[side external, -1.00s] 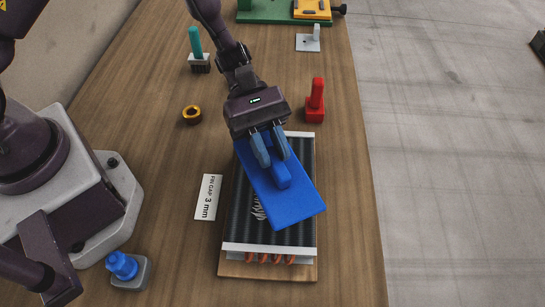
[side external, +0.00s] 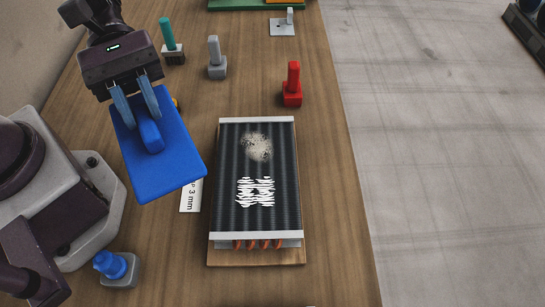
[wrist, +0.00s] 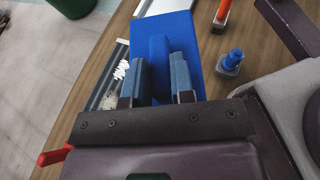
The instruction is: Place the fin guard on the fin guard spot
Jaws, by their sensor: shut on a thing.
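The fin guard (side external: 180,170) is a flat blue plate with a raised blue block as its handle. My gripper (side external: 143,122) is shut on that handle and holds the plate, tilted in the picture, left of the finned block. In the wrist view the fin guard (wrist: 160,22) extends beyond my two fingers (wrist: 160,72). The finned block (side external: 230,160) has black fins, pale end bars and orange tubes at its near end. White distorted marks and a beige speckled patch show on its fins. I cannot make out a marked fin guard spot.
A white card reading "3 mm" (side external: 190,197) is partly hidden by the plate. A blue knob on a grey base (side external: 115,267) stands at front left. Red (side external: 292,85), grey (side external: 216,58) and teal (side external: 170,42) handled tools stand behind. Bare table lies right of the finned block.

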